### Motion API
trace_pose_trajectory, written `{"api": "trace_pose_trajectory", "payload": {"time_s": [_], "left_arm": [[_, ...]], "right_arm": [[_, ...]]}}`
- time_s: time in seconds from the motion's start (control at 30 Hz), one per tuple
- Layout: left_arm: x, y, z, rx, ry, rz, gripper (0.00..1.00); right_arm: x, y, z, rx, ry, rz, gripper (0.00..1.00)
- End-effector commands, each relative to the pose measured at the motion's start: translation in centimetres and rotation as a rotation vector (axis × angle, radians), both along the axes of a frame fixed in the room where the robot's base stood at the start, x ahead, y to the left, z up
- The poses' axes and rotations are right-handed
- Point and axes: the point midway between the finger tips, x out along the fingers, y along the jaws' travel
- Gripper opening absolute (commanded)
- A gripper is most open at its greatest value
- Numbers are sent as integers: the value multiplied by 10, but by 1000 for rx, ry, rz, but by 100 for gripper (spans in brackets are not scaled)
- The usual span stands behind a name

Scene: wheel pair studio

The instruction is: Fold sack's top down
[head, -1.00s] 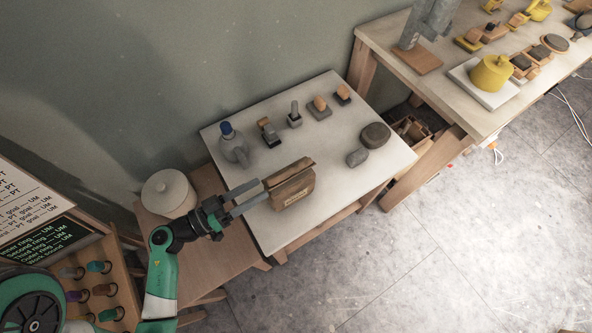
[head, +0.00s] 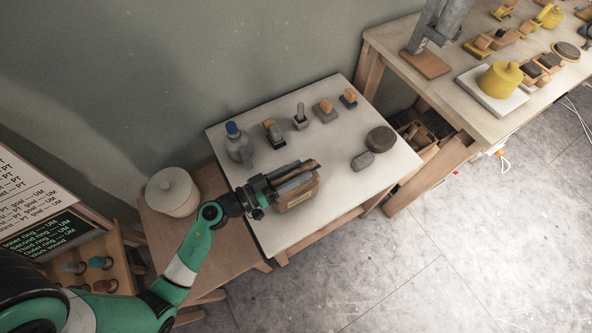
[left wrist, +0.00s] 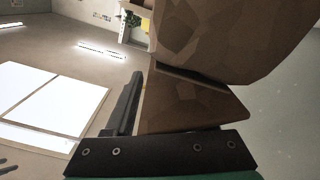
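My left gripper (head: 296,177) reaches in from the left, with one grey finger on each side of the sack's top. In the left wrist view the brown faceted sack (left wrist: 205,40) fills the upper right, and one dark finger (left wrist: 125,105) stands beside it with a narrow gap. The other finger is hidden there. My right gripper is not in view.
On the white table (head: 345,205) stand a grey bottle with a blue cap (head: 238,147), several small grey-and-wood blocks along the back, and two dark stones (head: 380,139) at right. A lidded pot (head: 172,193) is at left. A bench (head: 450,110) stands at upper right.

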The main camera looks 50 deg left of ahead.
Motion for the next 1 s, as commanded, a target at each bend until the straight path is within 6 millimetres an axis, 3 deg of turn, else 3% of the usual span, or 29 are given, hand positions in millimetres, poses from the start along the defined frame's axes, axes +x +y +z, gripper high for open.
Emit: {"api": "trace_pose_trajectory", "payload": {"time_s": [0.03, 0.3, 0.7, 1.0], "left_arm": [[0, 0, 0, 0, 0, 0, 45], [0, 0, 0, 0, 0, 0, 0], [-1, -1, 0, 23, -2, -1, 0], [-2, -7, -5, 170, -28, 1, 0]], "right_arm": [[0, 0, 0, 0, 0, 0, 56], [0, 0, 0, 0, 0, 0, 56], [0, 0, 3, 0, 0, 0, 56], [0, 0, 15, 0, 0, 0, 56]]}}
